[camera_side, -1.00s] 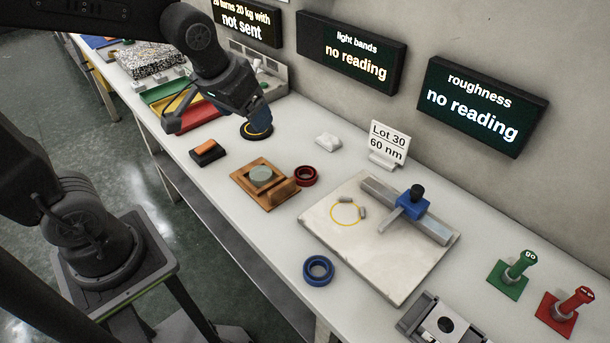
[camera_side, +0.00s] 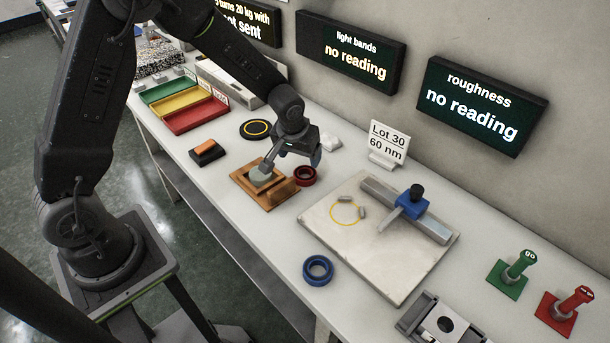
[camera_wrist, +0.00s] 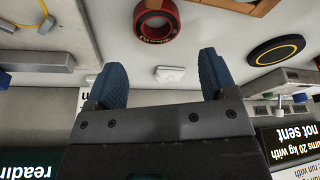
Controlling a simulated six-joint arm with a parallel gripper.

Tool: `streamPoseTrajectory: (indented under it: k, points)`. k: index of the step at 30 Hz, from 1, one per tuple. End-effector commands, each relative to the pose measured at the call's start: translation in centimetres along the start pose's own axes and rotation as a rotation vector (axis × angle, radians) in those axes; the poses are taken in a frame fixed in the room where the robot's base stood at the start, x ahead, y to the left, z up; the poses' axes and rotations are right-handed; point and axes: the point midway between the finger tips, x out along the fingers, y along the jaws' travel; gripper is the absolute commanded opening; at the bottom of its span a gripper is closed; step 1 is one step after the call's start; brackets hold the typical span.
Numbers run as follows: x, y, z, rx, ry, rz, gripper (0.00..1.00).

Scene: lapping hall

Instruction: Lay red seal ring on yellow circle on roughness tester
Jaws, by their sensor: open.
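The red seal ring (camera_side: 305,176) lies flat on the bench, just right of a wooden fixture. It also shows in the wrist view (camera_wrist: 157,20), ahead of my fingers. The roughness tester (camera_side: 405,262) is a pale slab with a blue carriage on a rail. The yellow circle (camera_side: 346,212) on its top is empty inside, with two small grey stops at its edge.
The wooden fixture (camera_side: 278,204) holds a grey disc. A blue ring (camera_side: 318,270) lies in front of the tester. The lot sign (camera_side: 388,146) stands behind it. A white block (camera_side: 329,142) and a black disc with a yellow ring (camera_side: 256,129) lie farther back.

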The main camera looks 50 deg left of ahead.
Motion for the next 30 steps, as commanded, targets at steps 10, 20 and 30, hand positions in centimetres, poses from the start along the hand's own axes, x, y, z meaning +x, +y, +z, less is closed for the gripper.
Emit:
streamPoseTrajectory:
  k: [10,20,30]
  points:
    - [3.3,0.1,0.0,-0.001,-0.001,-0.001,0.78]
    - [7.5,0.3,0.2,0.000,-0.001,0.000,0.78]
    - [7.8,0.3,0.2,-0.001,0.001,0.001,0.72]
